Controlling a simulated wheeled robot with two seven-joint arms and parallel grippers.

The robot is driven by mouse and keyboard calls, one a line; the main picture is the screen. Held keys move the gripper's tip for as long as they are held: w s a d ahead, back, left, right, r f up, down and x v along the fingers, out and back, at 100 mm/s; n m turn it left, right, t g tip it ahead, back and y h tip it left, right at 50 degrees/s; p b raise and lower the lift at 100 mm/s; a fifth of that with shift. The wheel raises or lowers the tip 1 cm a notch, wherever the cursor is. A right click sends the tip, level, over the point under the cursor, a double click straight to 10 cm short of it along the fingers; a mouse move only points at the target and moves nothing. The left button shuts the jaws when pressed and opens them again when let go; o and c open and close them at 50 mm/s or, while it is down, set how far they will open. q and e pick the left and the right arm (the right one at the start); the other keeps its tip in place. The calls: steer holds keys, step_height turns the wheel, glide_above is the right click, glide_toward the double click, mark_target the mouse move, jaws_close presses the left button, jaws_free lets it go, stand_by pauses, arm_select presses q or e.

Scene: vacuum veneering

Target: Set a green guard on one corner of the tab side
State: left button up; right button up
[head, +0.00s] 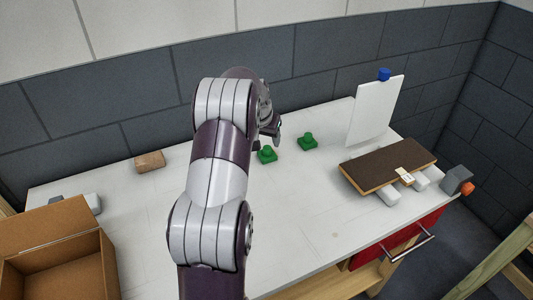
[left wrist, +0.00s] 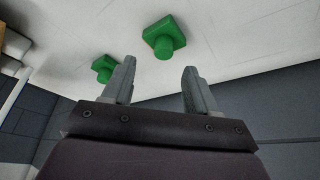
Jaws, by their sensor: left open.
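Two green guards stand on the white table, each a square base with a round knob: one (head: 267,156) just below my left gripper in the head view, the other (head: 308,142) to its right. The left wrist view also shows two, a nearer one (left wrist: 164,36) beyond the fingertips and a smaller one (left wrist: 103,67) beside the left finger. My left gripper (head: 273,135) is open and empty; its fingers (left wrist: 160,72) touch neither guard. A dark brown board (head: 388,164) lies on white supports at the right, with a pale tab (head: 405,175) on its front edge. My right gripper is not in view.
A white upright sheet (head: 373,112) with a blue knob (head: 384,74) stands behind the board. A grey block with an orange knob (head: 457,181) is at the right edge. An open cardboard box (head: 55,235) and a brown block (head: 149,161) are left. The table's front middle is clear.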

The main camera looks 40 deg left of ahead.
mark_target(267, 147)
arm_select(q)
steer(key=x, duration=0.5)
steer(key=shift+a+f+p, duration=0.35)
jaws_close()
steer(key=shift+r, duration=0.15)
